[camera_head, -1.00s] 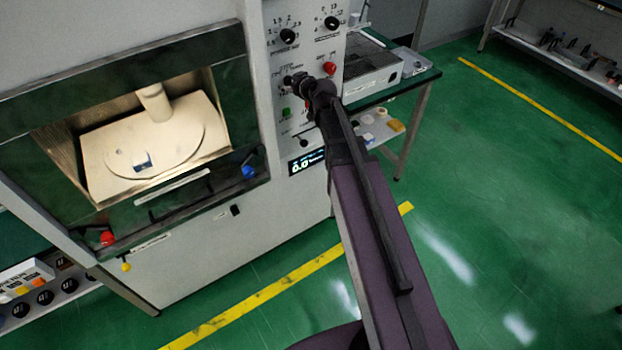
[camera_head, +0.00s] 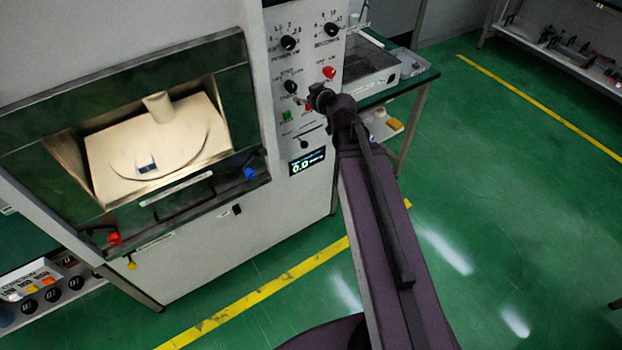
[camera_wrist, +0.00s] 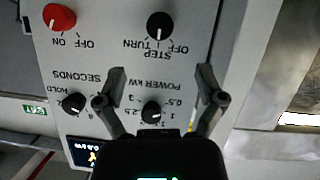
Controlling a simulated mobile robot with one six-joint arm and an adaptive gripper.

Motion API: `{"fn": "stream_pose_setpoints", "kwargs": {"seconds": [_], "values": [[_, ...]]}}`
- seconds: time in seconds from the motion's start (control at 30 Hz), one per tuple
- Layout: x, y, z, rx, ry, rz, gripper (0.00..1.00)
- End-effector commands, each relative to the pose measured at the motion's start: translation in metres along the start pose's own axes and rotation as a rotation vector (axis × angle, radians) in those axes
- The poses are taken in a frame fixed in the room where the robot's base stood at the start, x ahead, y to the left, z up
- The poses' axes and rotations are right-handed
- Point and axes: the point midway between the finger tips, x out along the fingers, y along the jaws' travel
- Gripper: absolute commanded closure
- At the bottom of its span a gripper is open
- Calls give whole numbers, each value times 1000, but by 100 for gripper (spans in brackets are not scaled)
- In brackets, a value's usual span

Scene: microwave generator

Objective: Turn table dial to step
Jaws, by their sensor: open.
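The table dial is a black knob on the white control panel. It is at the top of the upside-down wrist view (camera_wrist: 160,26), and in the head view (camera_head: 290,87) it sits left of my gripper (camera_head: 312,98). Its white mark points down in the wrist picture, toward the STEP label, with TURN on the left and OFF on the right. In the wrist view my gripper (camera_wrist: 161,70) is open and empty, its two fingers spread wide. The dial lies beyond the fingertips, apart from them.
A red ON/OFF knob (camera_wrist: 59,17) is beside the dial. Black power (camera_wrist: 152,111) and seconds (camera_wrist: 73,103) knobs share the panel. The lit oven chamber (camera_head: 160,140) is left of the panel. A bench (camera_head: 410,80) stands behind right; green floor (camera_head: 500,200) is open.

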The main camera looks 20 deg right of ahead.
Motion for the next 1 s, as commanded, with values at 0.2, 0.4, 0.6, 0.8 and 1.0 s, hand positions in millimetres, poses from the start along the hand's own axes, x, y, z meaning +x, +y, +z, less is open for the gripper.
{"fn": "stream_pose_setpoints", "kwargs": {"seconds": [0.2, 0.4, 0.6, 0.8, 1.0], "values": [[-30, -1, -1, 0, 0, 1, 12], [-26, -16, 19, 19, -61, -51, 12], [-23, -34, 40, 49, -147, -107, 12], [-22, -51, 63, 80, -241, -152, 12], [-23, -66, 87, 112, -344, -184, 12]]}}
